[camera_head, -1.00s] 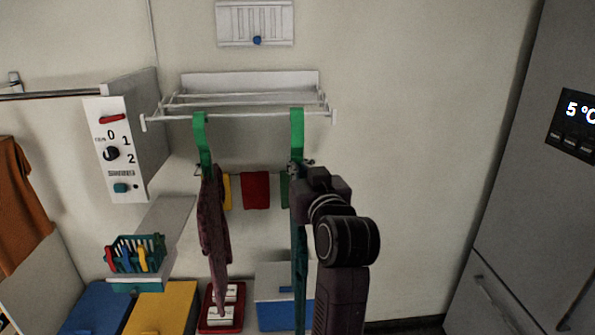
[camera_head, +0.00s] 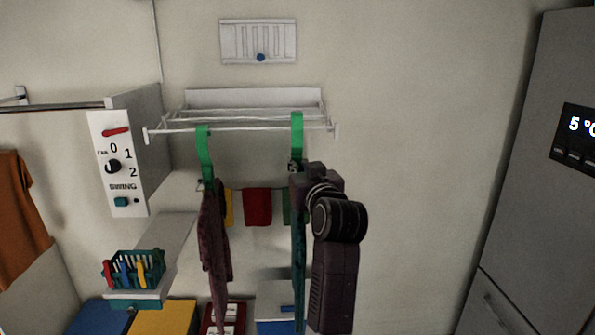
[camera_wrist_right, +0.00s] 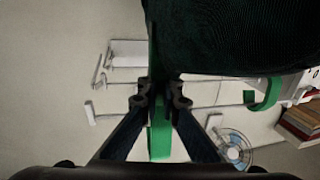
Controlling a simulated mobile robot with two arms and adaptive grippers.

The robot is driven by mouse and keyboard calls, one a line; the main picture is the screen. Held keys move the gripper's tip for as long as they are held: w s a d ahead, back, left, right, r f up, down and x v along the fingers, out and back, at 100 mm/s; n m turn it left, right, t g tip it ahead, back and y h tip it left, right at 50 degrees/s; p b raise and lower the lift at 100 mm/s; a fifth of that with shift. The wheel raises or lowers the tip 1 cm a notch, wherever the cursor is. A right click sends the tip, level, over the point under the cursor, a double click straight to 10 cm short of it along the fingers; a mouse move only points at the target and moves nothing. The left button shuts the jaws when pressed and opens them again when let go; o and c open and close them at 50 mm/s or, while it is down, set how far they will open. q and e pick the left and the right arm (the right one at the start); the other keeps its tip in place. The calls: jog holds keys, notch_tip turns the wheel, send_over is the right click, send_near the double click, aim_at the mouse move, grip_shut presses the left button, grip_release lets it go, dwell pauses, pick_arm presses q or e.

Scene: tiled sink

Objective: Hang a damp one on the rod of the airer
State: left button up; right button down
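The white wall airer (camera_head: 240,127) has several thin rods. A maroon cloth (camera_head: 213,240) hangs from its front rod by a green hook (camera_head: 204,150), also visible in the wrist view (camera_wrist_right: 262,95). My right gripper (camera_head: 297,178) is shut on the lower part of a second green hook (camera_head: 297,130), which carries a dark teal cloth (camera_head: 299,250). In the right wrist view the fingers (camera_wrist_right: 160,95) close at this hook (camera_wrist_right: 160,140). Its top is at the front rod; I cannot tell whether it rests there. My left gripper is out of view.
A grey box with a dial (camera_head: 118,165) and a basket of colored pegs (camera_head: 135,270) are at left. Small red (camera_head: 258,207), yellow and green cloths hang behind. An orange cloth (camera_head: 20,220) hangs far left. A fridge (camera_head: 540,200) stands right, with bare wall before it.

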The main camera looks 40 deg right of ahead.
jog(key=shift+d+b+x, duration=0.25)
jog(key=shift+b+x, duration=0.05)
jog(key=shift+x, duration=0.7)
jog(key=shift+d+b+x, duration=0.2)
jog(key=shift+b+x, duration=0.05)
jog(key=shift+x, duration=0.8)
jog(key=shift+f, duration=0.3)
jog(key=shift+f+b, duration=0.9)
jog(key=shift+f, duration=0.25)
jog(key=c, duration=2.1)
grip_release()
jog(key=shift+s, duration=0.1)
jog(key=shift+f, duration=0.1)
